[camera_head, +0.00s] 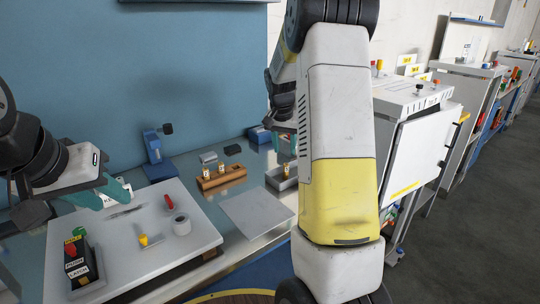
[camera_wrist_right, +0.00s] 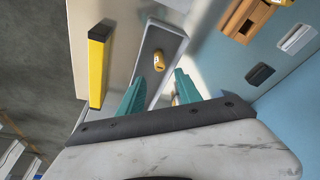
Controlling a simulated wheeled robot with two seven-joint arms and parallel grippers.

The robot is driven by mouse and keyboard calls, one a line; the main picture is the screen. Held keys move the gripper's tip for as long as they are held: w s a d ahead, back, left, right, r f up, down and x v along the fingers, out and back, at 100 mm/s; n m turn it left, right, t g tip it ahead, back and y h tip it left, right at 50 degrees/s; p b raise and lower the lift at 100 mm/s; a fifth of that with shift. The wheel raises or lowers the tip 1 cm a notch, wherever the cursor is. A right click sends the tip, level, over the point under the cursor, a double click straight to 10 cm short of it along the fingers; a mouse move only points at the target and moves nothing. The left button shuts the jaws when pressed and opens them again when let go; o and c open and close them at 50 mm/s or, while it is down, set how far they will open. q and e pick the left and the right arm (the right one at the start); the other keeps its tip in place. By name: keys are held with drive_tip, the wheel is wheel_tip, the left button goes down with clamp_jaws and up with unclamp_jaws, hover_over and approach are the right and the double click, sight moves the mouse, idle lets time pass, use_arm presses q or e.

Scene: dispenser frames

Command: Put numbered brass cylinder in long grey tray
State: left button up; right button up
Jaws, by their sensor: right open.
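The long grey tray (camera_head: 272,180) stands on the glass table, right of the wooden holder. A numbered brass cylinder (camera_wrist_right: 158,60) is inside the tray in the right wrist view; it also shows in the head view (camera_head: 285,170). A second brass cylinder (camera_wrist_right: 175,98) shows near my right gripper's fingers, partly hidden; I cannot tell what it rests on. My right gripper (camera_wrist_right: 158,92) is open above the tray's near end. In the head view my right arm hides much of it. My left gripper (camera_head: 100,192) is over the white board, its fingers apart, with nothing visibly held.
The wooden holder (camera_head: 222,180) bears brass cylinders. A grey flat plate (camera_head: 257,214) lies in front of it. A blue device (camera_head: 154,155) stands behind. A white cabinet (camera_head: 420,140) is at right.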

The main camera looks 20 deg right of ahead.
drive_tip(key=s+a+r+n+t+y, duration=0.1)
drive_tip(key=s+a+r, duration=0.1)
drive_tip(key=s+r, duration=0.25)
drive_tip(key=s+a+r+n, duration=0.1)
drive_tip(key=s+a+r, duration=0.2)
drive_tip(key=r, duration=0.2)
drive_tip(key=s+a+r+n+t+y, duration=0.1)
drive_tip(key=s+a+n, duration=0.2)
drive_tip(key=s, duration=0.8)
drive_tip(key=s+a+r+n+t+y, duration=0.1)
drive_tip(key=s+a+n+y, duration=0.1)
drive_tip(key=s+a, duration=0.5)
drive_tip(key=s+n, duration=0.1)
drive_tip(key=s, duration=0.3)
drive_tip(key=shift+s+a+r+t, duration=0.3)
drive_tip(key=shift+s+a+t, duration=0.05)
drive_tip(key=shift+t, duration=0.05)
